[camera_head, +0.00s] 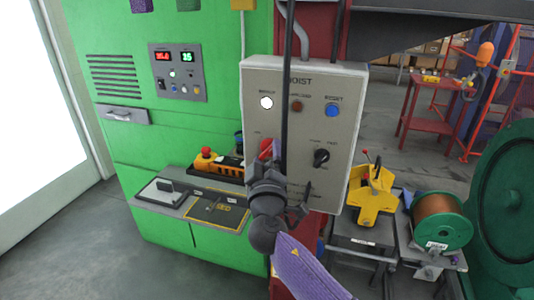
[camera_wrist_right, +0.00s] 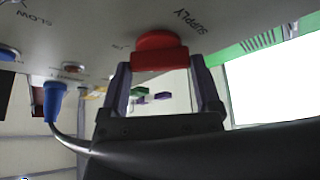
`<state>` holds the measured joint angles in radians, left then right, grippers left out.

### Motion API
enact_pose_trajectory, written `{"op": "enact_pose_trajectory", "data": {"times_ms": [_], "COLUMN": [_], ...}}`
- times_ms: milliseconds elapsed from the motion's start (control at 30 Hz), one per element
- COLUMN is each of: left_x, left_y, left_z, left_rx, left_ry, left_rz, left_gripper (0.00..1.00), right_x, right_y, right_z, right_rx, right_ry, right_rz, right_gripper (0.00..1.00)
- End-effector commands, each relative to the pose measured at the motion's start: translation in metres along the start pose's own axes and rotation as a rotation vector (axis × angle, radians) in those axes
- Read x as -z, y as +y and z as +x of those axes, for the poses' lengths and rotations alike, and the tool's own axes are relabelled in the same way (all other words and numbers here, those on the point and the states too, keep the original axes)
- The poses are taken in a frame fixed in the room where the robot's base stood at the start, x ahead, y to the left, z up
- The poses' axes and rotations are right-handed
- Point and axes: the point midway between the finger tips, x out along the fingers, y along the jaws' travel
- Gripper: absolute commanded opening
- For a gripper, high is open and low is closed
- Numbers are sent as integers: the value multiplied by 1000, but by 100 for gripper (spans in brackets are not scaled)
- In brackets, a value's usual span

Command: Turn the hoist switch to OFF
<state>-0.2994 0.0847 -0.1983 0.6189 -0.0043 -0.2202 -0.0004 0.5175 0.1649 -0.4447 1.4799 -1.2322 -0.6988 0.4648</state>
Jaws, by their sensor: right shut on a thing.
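The hoist panel (camera_head: 345,110) is a light grey upright box with "HOIST" printed at its top. A red rotary switch (camera_head: 266,148) sits at its lower left, partly hidden by my gripper. In the right wrist view the red switch (camera_wrist_right: 160,50) shows beside the word "SUPPLY", between my fingertips. My right gripper (camera_wrist_right: 163,78) is shut on the red switch, close to the panel face. In the head view my right gripper (camera_head: 272,172) covers the panel's lower left. I cannot read an OFF mark or the switch's exact angle. My left gripper is not in view.
The panel also has a white lamp (camera_head: 266,102), a blue button (camera_head: 332,110) and a black knob (camera_head: 321,157). Left stands a green cabinet (camera_head: 125,70) with a small control desk (camera_head: 190,200). Right are a yellow device (camera_head: 372,196) and a copper wire spool (camera_head: 438,217).

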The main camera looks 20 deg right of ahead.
Motion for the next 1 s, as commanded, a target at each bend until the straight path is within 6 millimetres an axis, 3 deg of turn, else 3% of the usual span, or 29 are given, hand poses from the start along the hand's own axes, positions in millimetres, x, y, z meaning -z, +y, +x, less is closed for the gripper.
{"op": "enact_pose_trajectory", "data": {"times_ms": [1000], "left_x": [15], "left_y": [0], "left_z": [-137], "left_rx": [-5], "left_ry": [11], "left_rz": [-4], "left_gripper": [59], "right_x": [5], "right_y": [8], "right_z": [2], "right_rx": [362], "right_ry": [0], "right_rz": [-864], "right_gripper": [22]}}
